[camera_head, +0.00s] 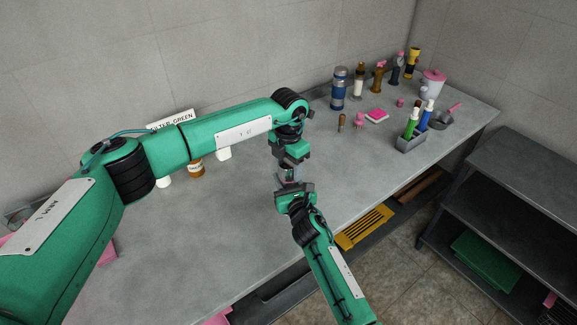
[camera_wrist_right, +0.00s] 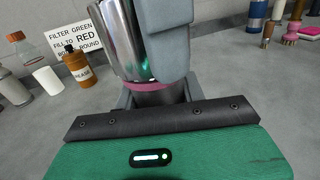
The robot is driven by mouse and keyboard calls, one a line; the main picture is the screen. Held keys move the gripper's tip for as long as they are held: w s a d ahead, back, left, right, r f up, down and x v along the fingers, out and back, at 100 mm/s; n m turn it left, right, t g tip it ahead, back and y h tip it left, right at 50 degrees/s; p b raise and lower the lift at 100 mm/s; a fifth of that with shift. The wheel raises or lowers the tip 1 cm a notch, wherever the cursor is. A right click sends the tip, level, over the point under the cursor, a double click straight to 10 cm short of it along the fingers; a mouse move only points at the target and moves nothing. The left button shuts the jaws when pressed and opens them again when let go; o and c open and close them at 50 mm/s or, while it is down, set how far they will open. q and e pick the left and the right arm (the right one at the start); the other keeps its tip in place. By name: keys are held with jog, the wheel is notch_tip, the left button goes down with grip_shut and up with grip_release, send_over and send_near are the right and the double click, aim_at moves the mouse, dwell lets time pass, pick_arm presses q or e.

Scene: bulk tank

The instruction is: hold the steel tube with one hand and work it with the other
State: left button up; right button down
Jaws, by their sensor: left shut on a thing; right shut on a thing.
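The shiny steel tube (camera_wrist_right: 116,40) stands slightly tilted in the right wrist view, with a pink band (camera_wrist_right: 152,87) at its lower end. My right gripper (camera_wrist_right: 158,98) is shut on the pink-banded end. A grey jaw of my left gripper (camera_wrist_right: 168,42) lies along the tube's right side above the band. In the head view my left gripper (camera_head: 287,168) comes from above and my right gripper (camera_head: 288,187) from below, meeting over the counter. There the tube is mostly hidden between the jaws.
The grey counter (camera_head: 220,225) has free room around the grippers. A sign (camera_wrist_right: 74,40), a brown bottle (camera_wrist_right: 77,65) and white cups (camera_wrist_right: 47,80) stand behind. A dark shelf rack (camera_head: 510,190) is beyond.

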aim_at(289, 162)
pick_arm(q)
jog(key=n, duration=1.2)
jog(key=shift+r, duration=0.2)
jog(key=shift+r, duration=0.95)
jog(key=shift+r, duration=2)
pick_arm(e)
jog(key=c, duration=0.8)
grip_release()
jog(key=shift+o, duration=0.2)
